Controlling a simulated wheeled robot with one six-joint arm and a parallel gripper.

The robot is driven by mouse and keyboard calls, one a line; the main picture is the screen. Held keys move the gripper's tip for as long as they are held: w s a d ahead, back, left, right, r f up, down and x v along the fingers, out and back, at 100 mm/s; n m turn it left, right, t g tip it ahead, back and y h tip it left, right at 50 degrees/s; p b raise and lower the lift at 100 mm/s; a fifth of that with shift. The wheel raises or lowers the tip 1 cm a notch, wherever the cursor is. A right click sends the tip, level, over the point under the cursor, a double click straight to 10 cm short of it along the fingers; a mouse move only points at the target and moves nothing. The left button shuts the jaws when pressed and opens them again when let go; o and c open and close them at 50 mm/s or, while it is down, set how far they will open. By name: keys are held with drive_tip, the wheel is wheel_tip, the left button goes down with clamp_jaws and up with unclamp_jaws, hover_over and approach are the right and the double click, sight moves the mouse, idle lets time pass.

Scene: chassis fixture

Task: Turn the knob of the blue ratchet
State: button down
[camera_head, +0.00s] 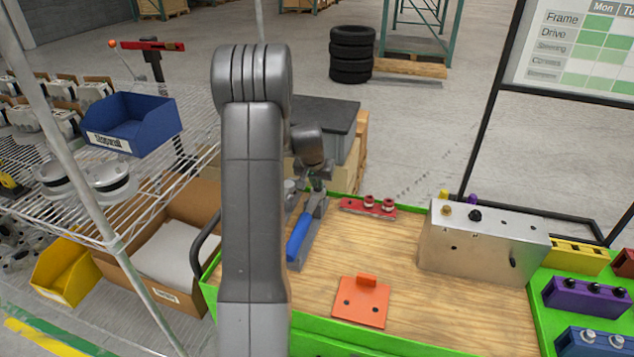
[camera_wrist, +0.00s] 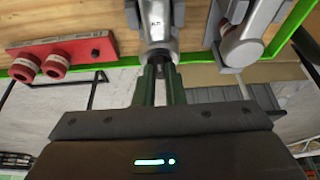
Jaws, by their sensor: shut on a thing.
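The blue ratchet (camera_head: 299,237) lies on the wooden bench top, its blue handle toward the front and its grey metal end toward the back. My gripper (camera_head: 317,180) is at that far end, partly hidden by my arm in the head view. In the wrist view, the two dark green fingers of my gripper (camera_wrist: 161,72) are closed around the small dark knob (camera_wrist: 160,57) at the end of the ratchet's grey body (camera_wrist: 159,22). The blue handle is out of the wrist view.
A red block (camera_head: 368,208) with two red knobs lies right of the ratchet; it is at left in the wrist view (camera_wrist: 52,57). Another grey metal part (camera_wrist: 243,40) sits close beside my fingers. An orange plate (camera_head: 361,302) and a metal box (camera_head: 480,245) stand apart, with bare wood between.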

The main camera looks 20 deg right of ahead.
drive_tip(key=shift+n, duration=0.3)
drive_tip(key=shift+d+n+t+y, duration=0.15)
drive_tip(key=shift+n+t+y, duration=0.2)
drive_tip(key=shift+n, duration=0.65)
drive_tip(key=shift+d+f+n+y+b, duration=0.1)
drive_tip(key=shift+n+y+b, duration=0.45)
drive_tip(key=shift+n, duration=0.65)
drive_tip(key=n+b, duration=0.1)
drive_tip(key=n+y+b, duration=0.1)
drive_tip(key=n, duration=0.1)
drive_tip(key=shift+d+n+b, duration=0.2)
drive_tip(key=shift+n+b, duration=0.1)
drive_tip(key=shift+b, duration=0.05)
drive_tip(key=n+y+b, duration=0.1)
drive_tip(key=n, duration=0.1)
drive_tip(key=shift+d+n+b, duration=0.1)
drive_tip(key=shift+n+b, duration=0.2)
drive_tip(key=shift+n, duration=0.1)
drive_tip(key=n+y+b, duration=0.1)
drive_tip(key=n, duration=0.2)
drive_tip(key=shift+d+y, duration=0.1)
drive_tip(key=shift+y, duration=0.2)
drive_tip(key=shift+w+n+g+y, duration=0.1)
drive_tip(key=shift+n+g+y, duration=0.5)
drive_tip(key=shift+n, duration=1)
